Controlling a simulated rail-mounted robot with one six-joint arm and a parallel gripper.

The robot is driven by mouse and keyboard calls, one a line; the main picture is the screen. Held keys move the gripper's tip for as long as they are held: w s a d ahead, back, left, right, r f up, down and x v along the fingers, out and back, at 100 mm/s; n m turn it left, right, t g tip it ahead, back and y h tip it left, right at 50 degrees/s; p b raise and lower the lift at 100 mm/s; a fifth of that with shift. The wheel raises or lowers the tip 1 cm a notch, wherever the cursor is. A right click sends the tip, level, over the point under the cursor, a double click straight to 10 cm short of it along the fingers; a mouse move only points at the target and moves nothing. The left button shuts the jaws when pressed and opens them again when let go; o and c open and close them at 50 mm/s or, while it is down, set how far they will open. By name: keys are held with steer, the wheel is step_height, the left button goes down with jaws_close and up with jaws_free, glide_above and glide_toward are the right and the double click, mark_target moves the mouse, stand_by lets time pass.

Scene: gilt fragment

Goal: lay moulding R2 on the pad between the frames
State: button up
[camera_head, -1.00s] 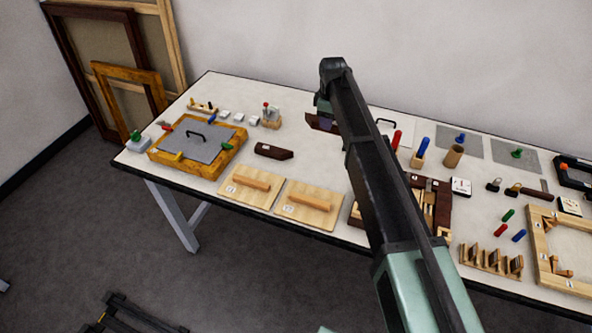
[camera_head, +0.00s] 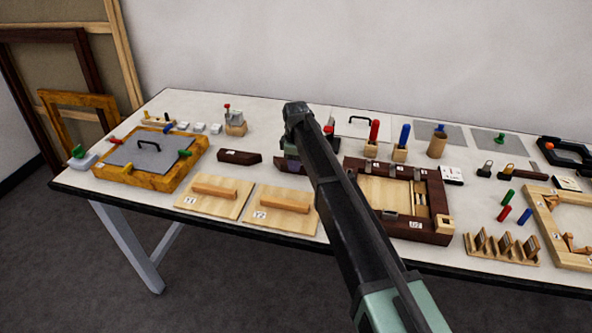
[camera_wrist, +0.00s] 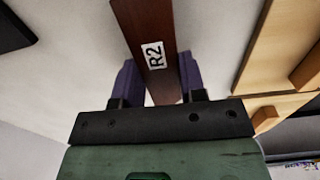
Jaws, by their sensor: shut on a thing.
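Moulding R2 (camera_wrist: 145,28) is a dark brown bar with a white label, seen in the wrist view. My gripper (camera_wrist: 158,72) is shut on it, with a purple finger on each side near the label. In the head view my gripper (camera_head: 291,158) is over the table's middle, right of a loose dark brown moulding (camera_head: 239,157). My arm hides much of the gripper there. A gilt frame (camera_head: 172,177) stands to the left and a dark brown frame (camera_head: 434,190) to the right. I cannot make out a separate pad between them.
Two wooden boards with handles (camera_head: 183,203) (camera_head: 252,219) lie along the front edge. Blocks with red and blue pegs (camera_head: 400,154) stand behind the dark frame. A small wooden rack (camera_head: 500,259) and a pale frame (camera_head: 552,236) are at the right.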

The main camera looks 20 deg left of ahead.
steer(key=shift+r, duration=0.15)
steer(key=shift+f, duration=0.2)
steer(key=o, duration=0.9)
steer(key=shift+o, duration=0.2)
steer(key=shift+r, duration=0.15)
step_height(320, 180, up, 12)
steer(key=p, duration=1.2)
steer(key=shift+d, duration=0.1)
